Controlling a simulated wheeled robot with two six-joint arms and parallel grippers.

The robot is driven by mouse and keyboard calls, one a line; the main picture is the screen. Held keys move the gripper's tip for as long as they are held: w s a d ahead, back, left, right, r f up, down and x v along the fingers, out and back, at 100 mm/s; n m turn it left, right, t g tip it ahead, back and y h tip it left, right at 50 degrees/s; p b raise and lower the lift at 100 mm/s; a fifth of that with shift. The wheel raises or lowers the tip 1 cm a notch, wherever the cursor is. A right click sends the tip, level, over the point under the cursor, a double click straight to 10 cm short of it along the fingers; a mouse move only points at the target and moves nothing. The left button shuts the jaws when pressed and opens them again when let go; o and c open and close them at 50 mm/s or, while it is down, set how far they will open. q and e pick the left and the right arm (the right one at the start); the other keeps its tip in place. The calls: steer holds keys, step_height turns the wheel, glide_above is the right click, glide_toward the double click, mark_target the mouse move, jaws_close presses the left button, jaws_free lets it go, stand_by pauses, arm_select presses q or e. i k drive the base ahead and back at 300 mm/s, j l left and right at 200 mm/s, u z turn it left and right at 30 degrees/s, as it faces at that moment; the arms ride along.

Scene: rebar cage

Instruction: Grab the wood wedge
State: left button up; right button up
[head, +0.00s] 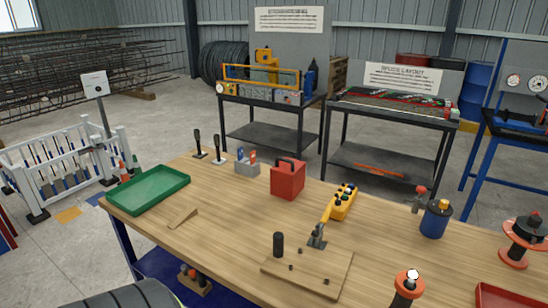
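The wood wedge (183,219) is a small, light tan piece lying flat on the wooden workbench (225,225). It is in the left part of the head view, just in front of the green tray (150,190). Its colour is close to that of the bench top. Nothing covers it, and bare bench surrounds it. Neither of my grippers shows in the head view.
A red box (288,180), a grey holder (247,165) and a yellow control pendant (343,203) stand behind and right of the wedge. A wooden board (300,277) with a black cylinder (278,244) lies at the front. The bench between wedge and board is clear.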

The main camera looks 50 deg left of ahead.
mark_target(190, 211)
steer(key=u, duration=2.3)
steer(key=i+j+z, duration=0.1)
steer(key=z, duration=0.4)
steer(key=j+z, duration=0.15)
steer(key=z, duration=0.35)
steer(key=i+j+z, duration=0.1)
steer(key=z, duration=0.35)
steer(key=j, duration=0.1)
